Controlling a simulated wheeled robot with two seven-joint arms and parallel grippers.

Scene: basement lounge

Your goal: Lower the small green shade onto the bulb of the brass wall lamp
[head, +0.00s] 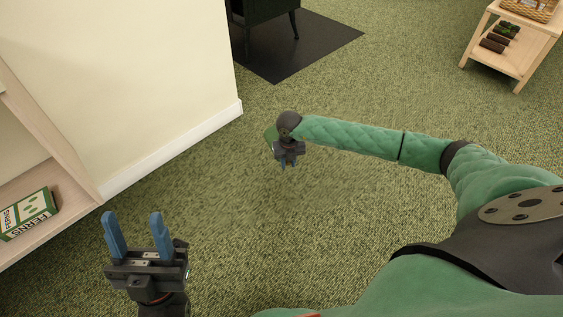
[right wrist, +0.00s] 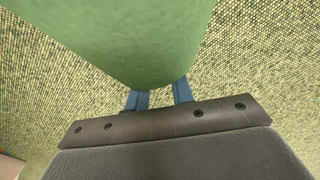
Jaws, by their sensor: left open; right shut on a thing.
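The small green shade (right wrist: 125,35) fills the upper middle of the right wrist view. Its lower edge is between the blue fingers of my right gripper (right wrist: 160,97), which is shut on it. In the head view, only a sliver of the shade (head: 270,134) shows beside my right gripper (head: 288,163), and the rest is hidden behind the wrist. My right gripper is out over the carpet near the picture's middle. My left gripper (head: 133,222) is open and empty at the lower left, fingers pointing up. The brass wall lamp and its bulb are in neither view.
A cream wall with a white skirting board (head: 172,153) ends in a corner left of my right gripper. A wooden shelf (head: 75,195) with a green box (head: 27,213) stands at left. A dark stove (head: 262,12) on a black mat (head: 300,48) and a wooden cart (head: 497,55) are farther back.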

